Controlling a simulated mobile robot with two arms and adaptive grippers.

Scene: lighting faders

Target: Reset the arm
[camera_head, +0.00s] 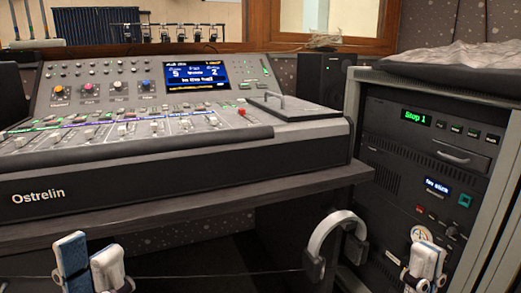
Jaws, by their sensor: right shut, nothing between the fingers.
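My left gripper (90,250) is low at the left of the head view, in front of and below the console's front edge. My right gripper (424,248) is low at the right, in front of the equipment rack. Its fingers are together and it is empty. Neither gripper is seen touching the console or rack. Most of both arms is out of view. The "Ostrelin" lighting console (180,172) has rows of faders, coloured knobs and a lit screen (197,76).
The console stands on a dark desk (200,206). Headphones (334,238) hang below its right end, between my grippers. The rack (425,150) with a "Stop 1" display stands close at the right. A black speaker (322,80) is behind. Dark open space lies under the desk.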

